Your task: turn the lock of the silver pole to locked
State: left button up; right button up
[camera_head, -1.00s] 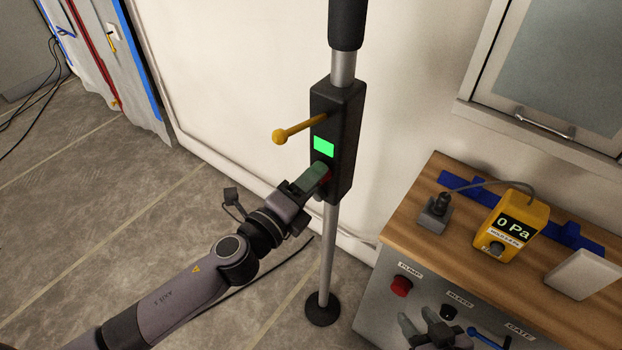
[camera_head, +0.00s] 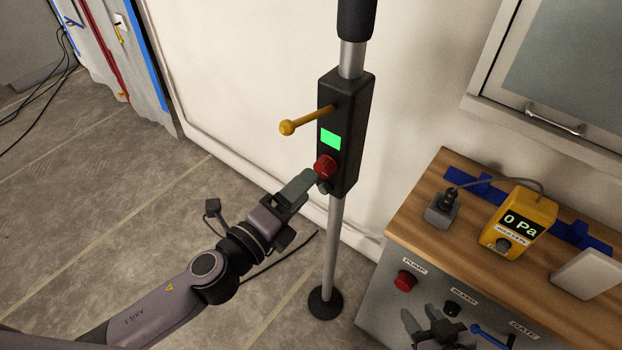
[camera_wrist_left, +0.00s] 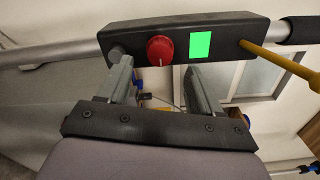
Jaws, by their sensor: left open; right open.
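The silver pole (camera_head: 332,245) stands upright on a round black foot, with a black box (camera_head: 345,150) on it. The box carries a yellow lever (camera_head: 306,119), a lit green screen (camera_head: 331,138) and a red knob (camera_head: 325,166), with a small grey knob (camera_head: 323,187) below. My left gripper (camera_head: 305,186) is just below and left of the red knob, apart from it. In the left wrist view my left gripper (camera_wrist_left: 163,85) is open and empty, and the red knob (camera_wrist_left: 160,50) shows beyond and between its fingers. My right gripper (camera_head: 425,325) is at the bottom, open, before the cabinet.
A wood-topped cabinet (camera_head: 425,205) stands at the right with a yellow gauge (camera_head: 517,220) reading 0 Pa, a black plug and a white box. Its front has a red PUMP button (camera_head: 405,281).

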pick_arm(q)
jog(key=shift+v, duration=0.9)
jog(key=s+a+f+n+g+y, duration=0.2)
jog(key=s+a+f+n+y, duration=0.2)
jog(key=n, duration=0.9)
jog(key=s+a+f+n+g+y, duration=0.2)
jog(key=s+a+f+n+y, duration=0.2)
jog(key=s+a+f+n, duration=0.5)
notch_tip(320, 180, down, 5)
jog(key=a+n, duration=0.2)
jog(key=n, duration=0.2)
jog(key=shift+s+a+p, duration=0.25)
jog(key=shift+a+p, duration=0.1)
jog(key=shift+a, duration=0.05)
jog(key=shift+f, duration=0.1)
